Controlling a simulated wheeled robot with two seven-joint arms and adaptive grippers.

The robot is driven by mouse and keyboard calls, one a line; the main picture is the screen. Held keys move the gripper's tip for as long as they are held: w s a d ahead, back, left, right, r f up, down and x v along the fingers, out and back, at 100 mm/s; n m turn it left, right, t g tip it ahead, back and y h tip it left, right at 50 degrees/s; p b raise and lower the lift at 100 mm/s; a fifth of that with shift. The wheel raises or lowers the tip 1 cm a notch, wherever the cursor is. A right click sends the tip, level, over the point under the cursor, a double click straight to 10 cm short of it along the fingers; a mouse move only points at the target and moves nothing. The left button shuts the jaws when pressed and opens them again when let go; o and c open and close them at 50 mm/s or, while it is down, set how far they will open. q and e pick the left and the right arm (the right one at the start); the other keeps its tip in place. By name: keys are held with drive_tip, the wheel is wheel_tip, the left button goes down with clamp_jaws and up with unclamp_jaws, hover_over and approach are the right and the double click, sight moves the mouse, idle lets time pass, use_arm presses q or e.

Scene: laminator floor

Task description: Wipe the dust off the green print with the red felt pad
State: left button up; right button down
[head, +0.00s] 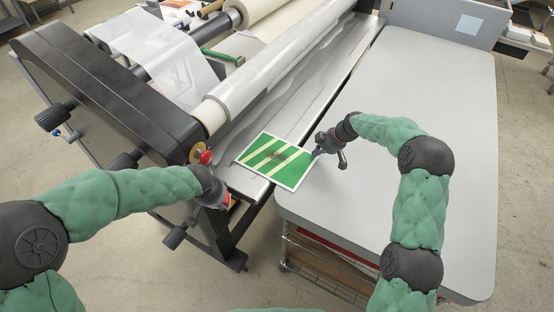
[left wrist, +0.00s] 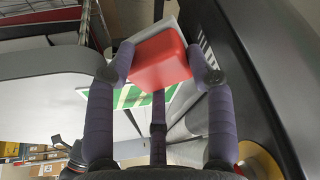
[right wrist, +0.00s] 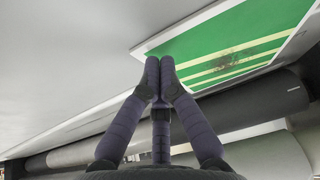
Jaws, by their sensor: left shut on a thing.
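The green print (head: 290,168) has pale yellow stripes and a white border, and lies between the laminator and the grey table. A dark dusty smudge (right wrist: 236,60) marks its middle. My left gripper (head: 226,200) is left of the print, apart from it. In the left wrist view it is shut on the red felt pad (left wrist: 160,62), a block with a grey part behind it; the print (left wrist: 130,97) shows beyond. My right gripper (head: 317,150) is at the print's right edge. In the right wrist view its fingertips (right wrist: 160,65) are together at the white border; whether they touch it is unclear.
The laminator's large white roller (head: 285,62) runs behind the print, with a black end housing (head: 100,85) at the left. A red knob (head: 205,157) sticks out near my left gripper. The grey table (head: 450,110) at right is mostly bare.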

use_arm(q)
drive_tip(key=shift+f+b, duration=0.35)
drive_tip(key=shift+f, duration=0.05)
use_arm(e)
drive_tip(key=shift+f, duration=0.4)
drive_tip(key=shift+r, duration=0.15)
use_arm(q)
drive_tip(key=shift+r+p, duration=0.8)
use_arm(e)
drive_tip(key=shift+r, duration=2.85)
drive_tip(key=shift+r, duration=0.1)
drive_tip(key=v, duration=1.2)
drive_tip(key=shift+w, duration=0.1)
